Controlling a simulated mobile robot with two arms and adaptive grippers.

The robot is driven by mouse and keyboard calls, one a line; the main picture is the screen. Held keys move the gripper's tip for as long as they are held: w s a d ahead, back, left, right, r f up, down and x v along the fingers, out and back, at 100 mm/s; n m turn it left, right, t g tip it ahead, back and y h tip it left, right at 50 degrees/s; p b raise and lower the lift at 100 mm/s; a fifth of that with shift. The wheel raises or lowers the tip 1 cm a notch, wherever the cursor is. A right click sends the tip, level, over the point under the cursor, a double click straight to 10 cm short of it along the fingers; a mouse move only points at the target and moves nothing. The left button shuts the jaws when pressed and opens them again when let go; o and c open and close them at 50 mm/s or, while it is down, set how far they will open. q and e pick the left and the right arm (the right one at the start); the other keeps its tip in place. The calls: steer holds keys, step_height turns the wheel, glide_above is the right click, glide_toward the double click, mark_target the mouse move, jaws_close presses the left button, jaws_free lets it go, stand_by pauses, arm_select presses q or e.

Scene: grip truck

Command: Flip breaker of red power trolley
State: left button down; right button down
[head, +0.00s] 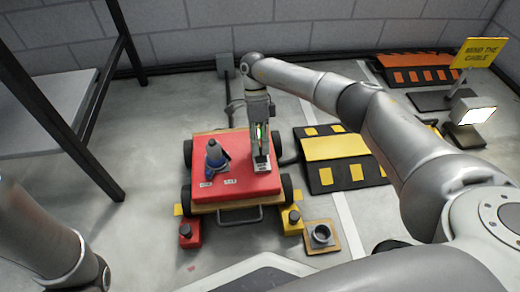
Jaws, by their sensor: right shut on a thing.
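The red power trolley (236,182) stands on the floor in the middle of the head view, with a wooden base and black wheels. A blue and grey plug-like part (215,158) stands on the left of its red top. My right gripper (261,150) points down over the right part of the top. It is shut on the breaker (262,166), a small grey unit mostly covered by the fingers. The breaker's lever position is hidden. Only a link of my left arm shows at the lower left; its gripper is out of view.
Red (189,234) and yellow (291,221) blocks sit by the trolley's front corners. A wooden plate with a dark round socket (321,235) lies to the right. A yellow-black cable ramp (338,158) is right of the trolley. A dark-framed table (45,118) stands left.

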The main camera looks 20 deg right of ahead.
stand_by(0.3)
steer(key=c, duration=1.5)
jaws_free()
steer(key=shift+v, duration=4)
steer(key=shift+s, duration=0.1)
